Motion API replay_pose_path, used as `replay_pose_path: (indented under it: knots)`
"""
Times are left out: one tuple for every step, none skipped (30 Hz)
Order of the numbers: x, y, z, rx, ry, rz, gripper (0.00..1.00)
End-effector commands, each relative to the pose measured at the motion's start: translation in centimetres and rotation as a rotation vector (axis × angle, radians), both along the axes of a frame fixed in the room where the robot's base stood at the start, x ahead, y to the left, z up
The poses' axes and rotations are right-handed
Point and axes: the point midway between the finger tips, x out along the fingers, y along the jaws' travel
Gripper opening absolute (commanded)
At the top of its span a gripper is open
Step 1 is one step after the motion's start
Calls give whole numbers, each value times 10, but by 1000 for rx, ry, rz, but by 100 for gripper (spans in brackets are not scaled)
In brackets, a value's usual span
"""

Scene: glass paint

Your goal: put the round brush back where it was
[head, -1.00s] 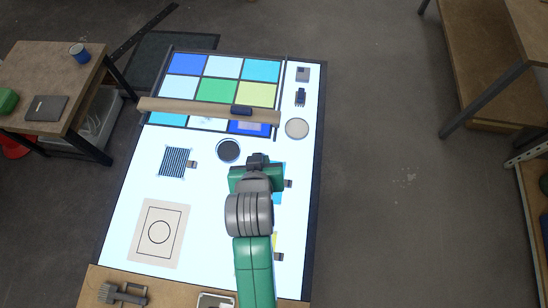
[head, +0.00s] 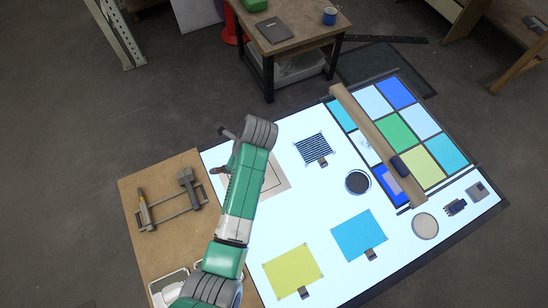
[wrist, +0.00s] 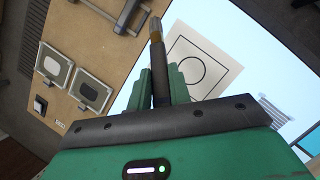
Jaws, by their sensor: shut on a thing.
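My gripper (wrist: 160,85) is shut on the round brush (wrist: 156,45) in the wrist view. The brush's dark handle is between the green fingers, and its brownish ferrule and tip point away from me. A brush rack (head: 170,208) lies on the wooden ledge (head: 150,250), left of my arm. It holds a wide grey flat brush (head: 187,182) and a slim yellowish tool (head: 144,210). Part of the rack shows at the top of the wrist view (wrist: 125,15).
Two grey-rimmed trays (wrist: 54,66) (wrist: 91,91) sit on the ledge. The lit panel bears a printed circle sheet (wrist: 200,62), blue (head: 359,235) and yellow (head: 290,274) sheets, a dark round dish (head: 358,182) and a wooden bridge (head: 372,135) over coloured glass.

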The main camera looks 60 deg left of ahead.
Motion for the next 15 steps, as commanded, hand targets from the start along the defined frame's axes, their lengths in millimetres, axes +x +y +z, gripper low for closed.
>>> replay_pose_path:
  knots:
    - [-21,7,-12,65,50,-101,0]
    - [-32,13,-17,109,77,-166,0]
    - [-47,20,-22,169,107,-249,0]
    - [-59,25,-28,212,125,-304,0]
    - [-70,29,-32,255,144,-359,0]
    - [-86,34,-39,310,159,-420,0]
    - [-97,38,-44,351,172,-466,0]
    - [-109,41,-49,392,180,-504,0]
    - [-126,45,-57,443,190,-552,0]
    - [-138,47,-62,481,195,-588,0]
    - [-151,49,-69,517,200,-615,0]
    - [-168,51,-76,562,202,-646,0]
    - [-179,51,-82,592,203,-670,0]
    - [-191,52,-89,619,206,-687,0]
    - [-204,51,-96,654,205,-708,0]
